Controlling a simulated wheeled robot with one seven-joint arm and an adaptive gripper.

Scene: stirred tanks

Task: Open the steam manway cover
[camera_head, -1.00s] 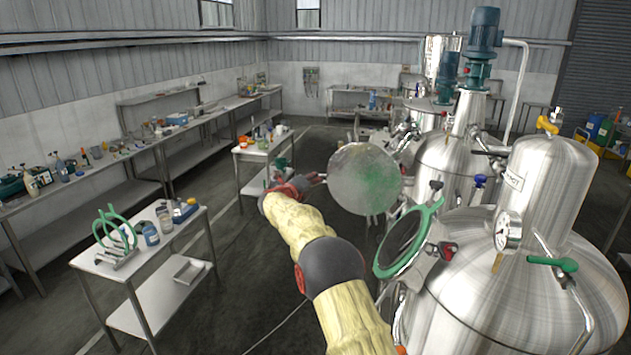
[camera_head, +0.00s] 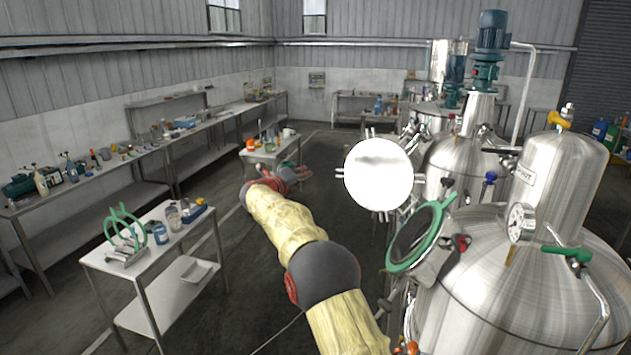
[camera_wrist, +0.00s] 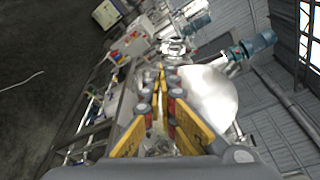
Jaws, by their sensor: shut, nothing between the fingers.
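The round steel manway cover (camera_head: 378,175) stands swung out from the near tank, its face bright with reflected light and short clamps or lugs around its edge. The manway opening shows a green ring (camera_head: 421,236) with a dark inside, uncovered, on the tank's side. My gripper (camera_head: 304,172) is left of the cover, with a visible gap between them. In the wrist view my gripper's yellow fingers (camera_wrist: 162,72) are together and empty. A pale disc there, apparently the cover (camera_wrist: 212,95), lies just right of the fingers.
The near steel tank (camera_head: 500,290) fills the right side, with a gauge (camera_head: 520,223) and a green-handled valve (camera_head: 568,254). A small steel table (camera_head: 150,262) with bottles and green rings stands at left. Open floor lies between tables and tanks.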

